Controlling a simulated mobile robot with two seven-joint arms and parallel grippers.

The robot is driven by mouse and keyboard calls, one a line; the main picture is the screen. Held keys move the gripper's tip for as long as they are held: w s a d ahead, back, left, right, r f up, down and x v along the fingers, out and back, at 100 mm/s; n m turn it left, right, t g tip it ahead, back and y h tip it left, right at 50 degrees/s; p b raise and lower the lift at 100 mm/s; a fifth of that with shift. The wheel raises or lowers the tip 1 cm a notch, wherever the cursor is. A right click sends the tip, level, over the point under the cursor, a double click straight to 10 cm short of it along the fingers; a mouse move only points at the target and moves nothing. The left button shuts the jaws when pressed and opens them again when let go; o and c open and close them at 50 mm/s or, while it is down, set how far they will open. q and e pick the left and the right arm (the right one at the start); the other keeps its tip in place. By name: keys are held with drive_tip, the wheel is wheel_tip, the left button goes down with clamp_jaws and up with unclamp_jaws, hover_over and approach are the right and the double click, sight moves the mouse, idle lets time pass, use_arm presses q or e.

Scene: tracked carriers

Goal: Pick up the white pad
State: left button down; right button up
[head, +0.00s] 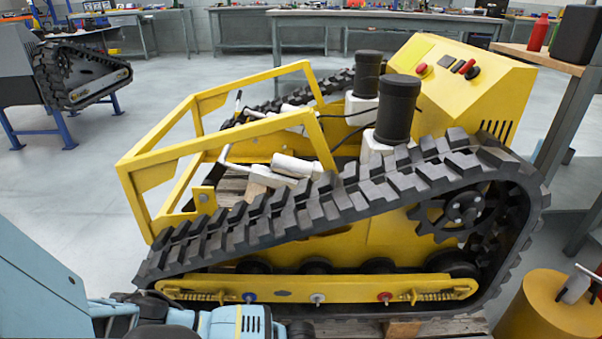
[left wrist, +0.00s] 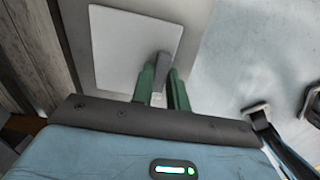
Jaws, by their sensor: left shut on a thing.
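The white pad (left wrist: 118,50) is a flat square in the left wrist view, with a dark grey grip (left wrist: 162,66) standing at its right part. My left gripper (left wrist: 165,82) has its green fingers shut on this grip from both sides. The pad lies against a larger grey surface (left wrist: 196,12); I cannot tell if it touches it or is a little clear of it. In the head view the pad and the left gripper's fingers do not show. Light blue parts of my own arm fill the bottom left there. My right gripper is in neither view.
A yellow tracked carrier (head: 375,235) with a black rubber track fills the middle of the head view. A yellow drum (head: 550,310) stands at the bottom right. A shelf with a red bottle (head: 536,33) is at the right edge. The floor (head: 60,190) at left is clear.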

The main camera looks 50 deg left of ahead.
use_arm(q)
drive_tip(key=shift+r, duration=0.1)
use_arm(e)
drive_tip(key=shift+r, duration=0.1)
